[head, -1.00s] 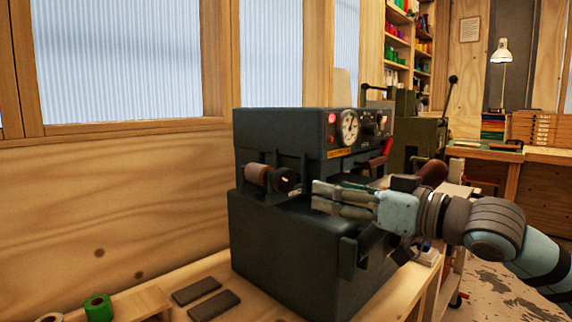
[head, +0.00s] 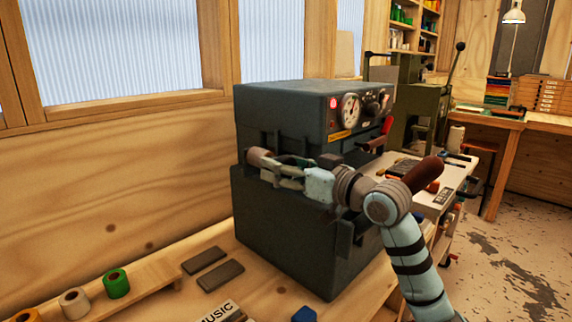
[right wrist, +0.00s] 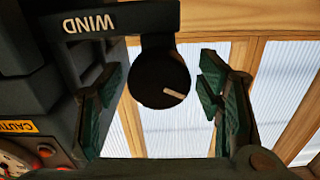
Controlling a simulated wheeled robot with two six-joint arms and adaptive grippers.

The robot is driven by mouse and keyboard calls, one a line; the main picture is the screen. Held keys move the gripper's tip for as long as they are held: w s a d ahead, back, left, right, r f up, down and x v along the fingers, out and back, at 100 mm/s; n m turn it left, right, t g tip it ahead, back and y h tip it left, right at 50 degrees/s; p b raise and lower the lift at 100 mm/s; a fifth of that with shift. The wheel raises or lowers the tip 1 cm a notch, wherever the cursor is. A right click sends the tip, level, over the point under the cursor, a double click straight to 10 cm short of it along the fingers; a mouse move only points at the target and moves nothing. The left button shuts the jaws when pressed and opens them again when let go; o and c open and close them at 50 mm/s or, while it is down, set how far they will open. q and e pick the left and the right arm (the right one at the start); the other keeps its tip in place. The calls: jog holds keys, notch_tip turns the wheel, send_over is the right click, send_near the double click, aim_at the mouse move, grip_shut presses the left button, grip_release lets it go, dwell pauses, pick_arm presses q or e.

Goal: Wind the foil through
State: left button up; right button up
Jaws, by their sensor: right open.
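The dark grey foil machine (head: 290,225) stands on the bench with a dial and red handle on its front. A brownish roller (head: 262,158) shows at its left side. In the right wrist view, the black knob (right wrist: 150,85) with a pale pointer mark hangs below a bracket lettered WIND. It lies between the open, empty fingers of my right gripper (right wrist: 168,92), with gaps on both sides. My left gripper is not in view.
Spools, one of them green (head: 116,283), stand on a wooden rack at the lower left. Two dark flat blocks (head: 212,268) and a MUSIC plate (head: 218,312) lie on the bench.

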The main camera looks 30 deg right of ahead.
jog(key=shift+c, duration=0.2)
jog(key=c, duration=1.1)
jog(key=shift+r+m+p, duration=0.1)
jog(key=shift+m+p, duration=0.5)
jog(key=shift+p, duration=0.25)
jog(key=shift+c, duration=0.2)
jog(key=m+p, duration=0.4)
jog(key=p, duration=0.2)
jog(key=m+p, duration=0.4)
jog(key=p, duration=0.2)
jog(key=m+p, duration=0.5)
jog(key=p, duration=0.1)
jog(key=shift+d+p, duration=0.25)
jog(key=shift+p, duration=0.05)
jog(key=m+p, duration=0.2)
jog(key=shift+m, duration=0.3)
jog(key=shift+m+p, duration=0.9)
jog(key=shift+m, duration=0.6)
